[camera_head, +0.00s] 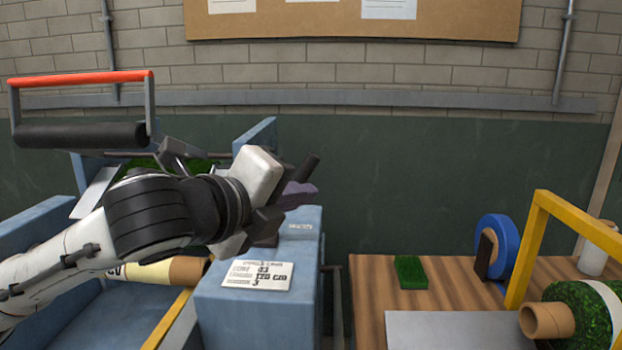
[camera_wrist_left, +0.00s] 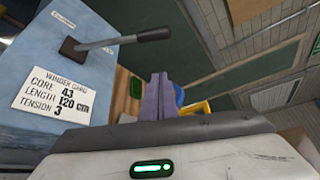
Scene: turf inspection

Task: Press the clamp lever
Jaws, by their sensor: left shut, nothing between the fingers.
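The clamp lever (camera_wrist_left: 141,36) is a dark grip on a thin rod, rising from a dark base on the blue machine housing (camera_wrist_left: 98,20). In the head view the dark grip of the lever (camera_head: 309,167) shows just behind my left gripper (camera_head: 299,193), whose hand hides most of the rod. My left gripper's purple fingers (camera_wrist_left: 160,97) are shut together with nothing between them. In the wrist view they are beside the lever's grip end, with a visible gap in the picture. I cannot tell the gap in depth. My right gripper is not in view.
A winder card (camera_head: 257,275) lies on the blue housing by the lever. A red-barred frame with a black roller (camera_head: 80,134) stands at left. At right, a wooden table (camera_head: 370,290) holds a turf piece (camera_head: 410,271), a blue ring (camera_head: 497,246), a yellow frame (camera_head: 531,245) and a turf roll (camera_head: 590,305).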

